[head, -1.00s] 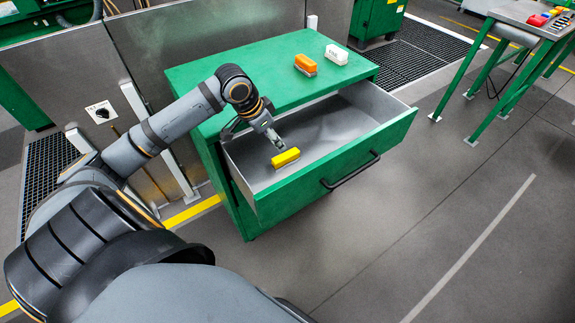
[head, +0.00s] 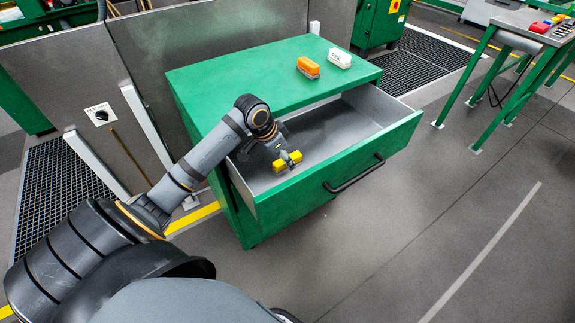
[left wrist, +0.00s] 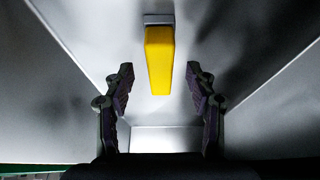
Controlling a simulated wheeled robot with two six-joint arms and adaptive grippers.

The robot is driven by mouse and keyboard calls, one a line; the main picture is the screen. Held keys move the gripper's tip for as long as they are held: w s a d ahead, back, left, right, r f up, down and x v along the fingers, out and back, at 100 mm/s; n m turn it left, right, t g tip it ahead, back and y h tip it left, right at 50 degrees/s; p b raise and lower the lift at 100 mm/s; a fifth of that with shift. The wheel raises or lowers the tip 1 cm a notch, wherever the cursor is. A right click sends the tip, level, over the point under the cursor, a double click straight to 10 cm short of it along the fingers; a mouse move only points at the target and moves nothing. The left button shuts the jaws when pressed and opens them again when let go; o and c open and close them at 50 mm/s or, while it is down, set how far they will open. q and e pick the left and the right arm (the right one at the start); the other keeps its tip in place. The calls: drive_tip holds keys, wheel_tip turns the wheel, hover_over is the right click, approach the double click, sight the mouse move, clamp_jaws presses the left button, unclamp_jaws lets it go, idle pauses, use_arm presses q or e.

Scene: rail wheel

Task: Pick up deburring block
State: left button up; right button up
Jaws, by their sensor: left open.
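A yellow block (head: 279,166) with a grey strip along one edge lies inside the open drawer (head: 330,160) of a green cabinet. It also shows in the left wrist view (left wrist: 159,60), upper centre, running lengthwise away from the gripper. My left gripper (head: 287,158) is over the block in the drawer, and a finger partly hides the block in the head view. In the left wrist view the two fingers (left wrist: 159,84) are spread wide, one on each side of the block's near end, with gaps on both sides. My right gripper is not in view.
An orange block (head: 308,67) and a white block (head: 340,57) stand on the green cabinet top (head: 240,72). A green-legged table (head: 520,45) stands at the upper right. The floor in front is clear.

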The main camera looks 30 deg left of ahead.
use_arm(q)
drive_tip(key=shift+x, duration=1.15)
clamp_jaws()
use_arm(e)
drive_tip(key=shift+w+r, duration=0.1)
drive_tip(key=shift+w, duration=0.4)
